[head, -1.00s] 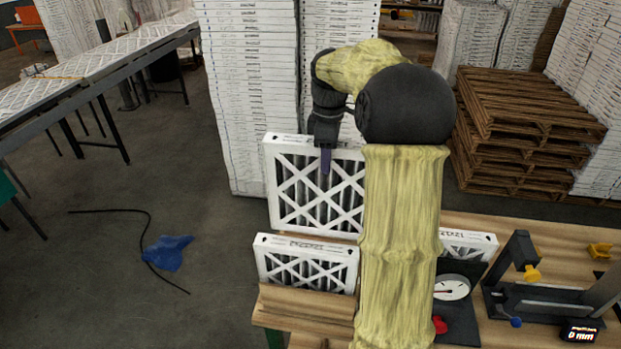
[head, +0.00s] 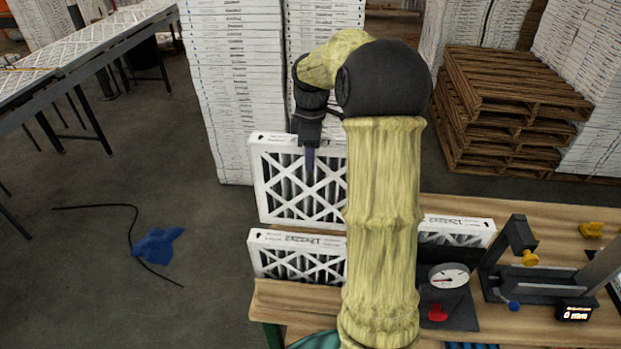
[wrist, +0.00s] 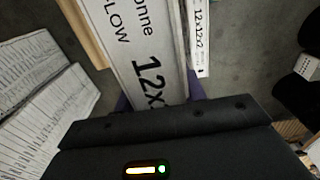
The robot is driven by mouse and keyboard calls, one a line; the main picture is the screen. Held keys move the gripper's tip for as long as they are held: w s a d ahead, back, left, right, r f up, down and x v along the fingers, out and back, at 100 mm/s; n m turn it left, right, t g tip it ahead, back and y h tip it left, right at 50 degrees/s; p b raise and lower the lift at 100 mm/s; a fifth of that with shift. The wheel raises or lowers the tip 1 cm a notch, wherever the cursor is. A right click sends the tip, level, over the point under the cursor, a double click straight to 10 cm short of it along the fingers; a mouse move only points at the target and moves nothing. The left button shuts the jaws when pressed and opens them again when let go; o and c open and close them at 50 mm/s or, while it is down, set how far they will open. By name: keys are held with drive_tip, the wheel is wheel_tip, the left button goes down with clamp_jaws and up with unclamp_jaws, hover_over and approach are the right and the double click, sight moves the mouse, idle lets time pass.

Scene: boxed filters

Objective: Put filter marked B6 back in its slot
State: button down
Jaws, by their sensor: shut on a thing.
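My gripper (head: 310,160) is shut on a white-framed pleated filter (head: 275,185), at its top edge. This filter stands upright, with white cross-strips over dark pleats. In the wrist view the held filter (wrist: 130,45) shows "FLOW" and "12x" on its edge, between the purple fingers. A second filter (head: 290,262) stands in front and lower, at the wooden table's left end; a printed edge marked "12x12x2" (wrist: 199,35) lies beside the held one in the wrist view. A third filter (head: 457,232) shows right of my arm. No B6 mark is readable. My arm hides the middle, including any slot there.
The wooden table (head: 550,215) carries a dial gauge (head: 448,277), a dark measuring fixture (head: 520,285) with a small display (head: 575,313), and a yellow part (head: 591,230). Tall filter stacks (head: 235,90) stand behind the held filter. Pallets (head: 510,105) stand behind right. Floor at left is mostly open.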

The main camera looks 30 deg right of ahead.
drive_tip(key=f+b, duration=0.1)
drive_tip(key=f, duration=0.2)
drive_tip(key=f+b, duration=0.1)
drive_tip(key=f, duration=0.5)
drive_tip(key=shift+w+b, duration=0.3)
drive_tip(key=shift+b, duration=0.1)
drive_tip(key=shift+d, duration=0.1)
drive_tip(key=shift+s+r, duration=0.1)
drive_tip(key=shift+s, duration=0.1)
drive_tip(key=shift+w+f+b, duration=0.2)
drive_tip(key=shift+f+b, duration=0.65)
drive_tip(key=shift+f, duration=0.2)
drive_tip(key=shift+s+f+b, duration=0.2)
drive_tip(key=shift+f+b, duration=0.5)
drive_tip(key=shift+f, duration=0.1)
drive_tip(key=b, duration=0.4)
hover_over(311, 220)
drive_tip(key=w+d, duration=0.1)
drive_tip(key=w, duration=0.1)
wheel_tip(311, 220, down, 5)
drive_tip(key=shift+w+r, duration=0.1)
drive_tip(key=shift+f+b, duration=2.1)
drive_tip(key=shift+f, duration=2)
